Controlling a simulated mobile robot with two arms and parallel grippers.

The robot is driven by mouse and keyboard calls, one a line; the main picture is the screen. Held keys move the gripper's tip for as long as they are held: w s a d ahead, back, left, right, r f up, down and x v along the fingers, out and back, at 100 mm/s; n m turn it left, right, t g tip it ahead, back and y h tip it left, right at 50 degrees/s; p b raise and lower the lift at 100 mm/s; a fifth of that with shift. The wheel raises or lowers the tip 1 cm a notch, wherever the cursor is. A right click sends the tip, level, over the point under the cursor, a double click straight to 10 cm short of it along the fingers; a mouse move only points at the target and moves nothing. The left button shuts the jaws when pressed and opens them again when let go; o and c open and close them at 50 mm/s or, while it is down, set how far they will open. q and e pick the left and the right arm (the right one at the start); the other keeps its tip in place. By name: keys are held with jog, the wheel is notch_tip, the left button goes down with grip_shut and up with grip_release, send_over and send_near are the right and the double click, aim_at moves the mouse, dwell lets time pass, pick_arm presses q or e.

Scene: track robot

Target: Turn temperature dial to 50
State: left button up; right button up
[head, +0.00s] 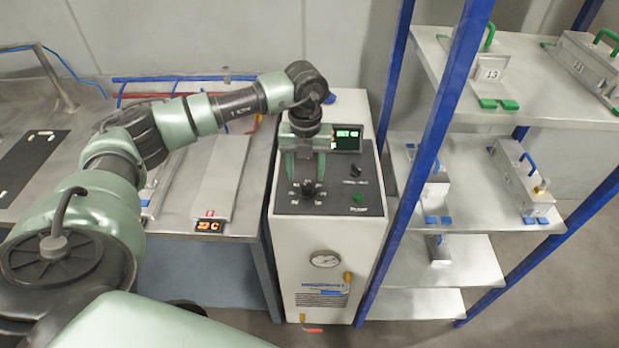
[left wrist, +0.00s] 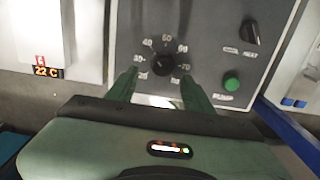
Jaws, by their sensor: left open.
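The temperature dial (head: 308,188) is a small black knob on the dark top panel of a white cabinet. In the left wrist view the dial (left wrist: 165,66) has white numbers around it, with 50 at the top, 30 and 40 on the left and 70 on the right. I cannot tell its setting. My left gripper (head: 306,176) points down at the panel, open and empty. In the left wrist view its green fingertips (left wrist: 160,74) stand on either side of the dial's lower part, apart from the knob. My right gripper is not in view.
A lit green display (head: 347,139) stands beside my wrist. A black switch (left wrist: 251,31) and a green button (left wrist: 232,84) are right of the dial. A workbench (head: 255,190) is on the left, and blue-framed shelves (head: 470,180) stand close on the right.

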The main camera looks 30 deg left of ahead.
aim_at(307, 186)
pick_arm(q)
jog(key=shift+s+f, duration=0.15)
jog(key=shift+f, duration=0.6)
jog(key=f, duration=0.1)
jog(key=f+p, duration=0.1)
jog(key=shift+w+f, duration=0.3)
jog(key=shift+f, duration=0.65)
jog(key=c, duration=1.1)
grip_shut()
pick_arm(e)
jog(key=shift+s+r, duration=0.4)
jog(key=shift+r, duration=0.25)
pick_arm(q)
jog(key=shift+w, duration=0.1)
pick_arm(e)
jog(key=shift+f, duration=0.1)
